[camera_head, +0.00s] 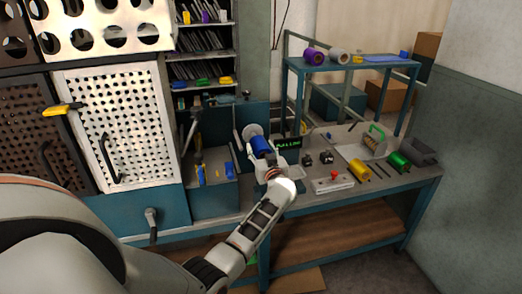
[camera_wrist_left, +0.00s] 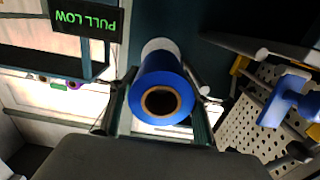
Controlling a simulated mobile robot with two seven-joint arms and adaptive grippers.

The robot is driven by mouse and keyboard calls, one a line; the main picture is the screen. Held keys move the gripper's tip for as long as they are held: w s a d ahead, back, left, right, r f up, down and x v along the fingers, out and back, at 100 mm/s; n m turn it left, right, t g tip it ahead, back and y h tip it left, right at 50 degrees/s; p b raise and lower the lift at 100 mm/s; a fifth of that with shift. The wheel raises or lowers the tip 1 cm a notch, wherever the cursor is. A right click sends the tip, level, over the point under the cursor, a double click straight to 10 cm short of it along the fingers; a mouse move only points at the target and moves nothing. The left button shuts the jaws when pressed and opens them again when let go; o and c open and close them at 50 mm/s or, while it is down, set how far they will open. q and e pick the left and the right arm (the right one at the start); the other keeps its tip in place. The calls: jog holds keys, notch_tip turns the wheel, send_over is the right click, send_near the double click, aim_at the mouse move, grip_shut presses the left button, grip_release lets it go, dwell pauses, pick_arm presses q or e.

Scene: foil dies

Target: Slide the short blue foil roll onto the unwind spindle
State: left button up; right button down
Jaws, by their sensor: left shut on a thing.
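The short blue foil roll (camera_head: 261,147) is in front of a white round flange (camera_head: 252,130) on the machine at the bench's left end. In the left wrist view the blue roll (camera_wrist_left: 163,76) shows its brown-rimmed core end towards the camera. A pale round part (camera_wrist_left: 158,45), seemingly the flange, shows behind its far end. My left gripper (camera_head: 268,164) is shut on the roll, with one finger on each side (camera_wrist_left: 162,112). The unwind spindle is hidden by the roll; I cannot tell whether it is inside the core. My right gripper is not in view.
A display reading PULL LOW (camera_head: 288,143) stands right of the roll. A yellow roll (camera_head: 358,172), a green roll (camera_head: 399,161) and a control box with a red button (camera_head: 333,182) lie on the bench. Purple and grey rolls (camera_head: 314,56) sit on the upper shelf.

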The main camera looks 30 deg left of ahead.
aim_at(258, 143)
pick_arm(q)
jog(key=shift+x, duration=0.9)
jog(key=shift+w+a+b, duration=0.4)
jog(key=shift+w+a, duration=0.05)
jog(key=shift+a, duration=0.1)
jog(key=shift+b+x, duration=0.35)
jog(key=shift+x, duration=0.5)
jog(key=shift+w+a, duration=0.3)
jog(key=shift+a, duration=0.1)
jog(key=o, duration=1.5)
jog(key=shift+c, duration=0.2)
jog(key=shift+d, duration=0.1)
